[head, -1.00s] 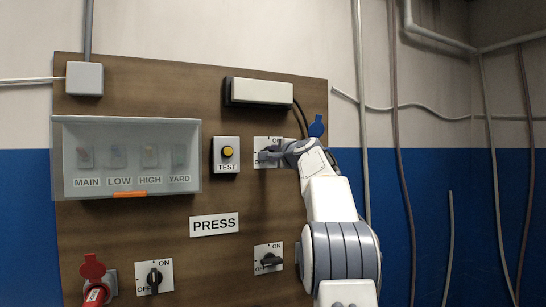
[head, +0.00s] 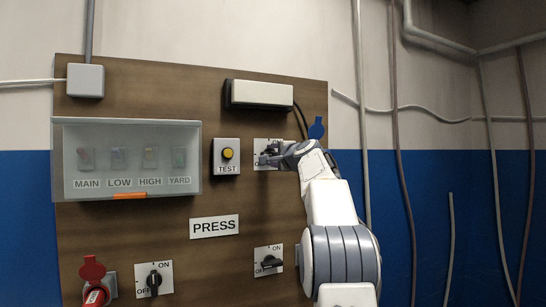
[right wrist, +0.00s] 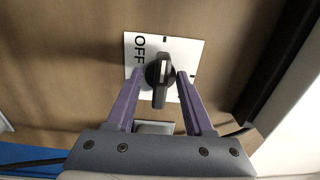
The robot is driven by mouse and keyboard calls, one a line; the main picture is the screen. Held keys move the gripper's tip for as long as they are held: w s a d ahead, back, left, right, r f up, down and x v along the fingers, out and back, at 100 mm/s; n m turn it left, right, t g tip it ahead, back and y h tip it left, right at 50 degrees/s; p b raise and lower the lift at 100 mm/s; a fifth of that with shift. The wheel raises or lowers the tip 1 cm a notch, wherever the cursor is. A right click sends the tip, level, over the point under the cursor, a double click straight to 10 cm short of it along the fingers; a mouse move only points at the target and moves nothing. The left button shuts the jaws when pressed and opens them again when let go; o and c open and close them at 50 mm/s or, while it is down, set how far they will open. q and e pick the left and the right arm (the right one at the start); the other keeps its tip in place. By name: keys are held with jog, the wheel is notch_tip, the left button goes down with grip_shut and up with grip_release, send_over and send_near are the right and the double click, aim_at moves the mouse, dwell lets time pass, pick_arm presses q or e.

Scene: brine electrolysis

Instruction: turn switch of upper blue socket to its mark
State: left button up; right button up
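The upper blue socket (head: 316,128) is at the board's right edge, its blue cover showing above my right arm. Its switch is a dark knob (right wrist: 159,78) on a white plate (head: 262,143) marked ON and OFF. In the right wrist view the plate appears turned, with OFF at the left and a short black tick at the right. The knob's grip lies along the picture's vertical. My right gripper (right wrist: 159,76) is open, one purple finger on each side of the knob, with a gap visible at least on the right. My left gripper is not in view.
A yellow TEST button (head: 227,153) sits just left of the switch. A clear-fronted box (head: 127,195) is further left. A lower switch (head: 270,261), another switch (head: 153,279) and a red socket (head: 95,290) are below. A long white box (head: 262,93) is above.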

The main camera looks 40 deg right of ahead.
jog(key=shift+s, duration=0.1)
jog(key=shift+s+b, duration=0.2)
jog(key=shift+b, duration=0.1)
jog(key=b+v, duration=0.6)
jog(key=v, duration=0.4)
jog(key=shift+w+a, duration=0.1)
jog(key=shift+a, duration=0.05)
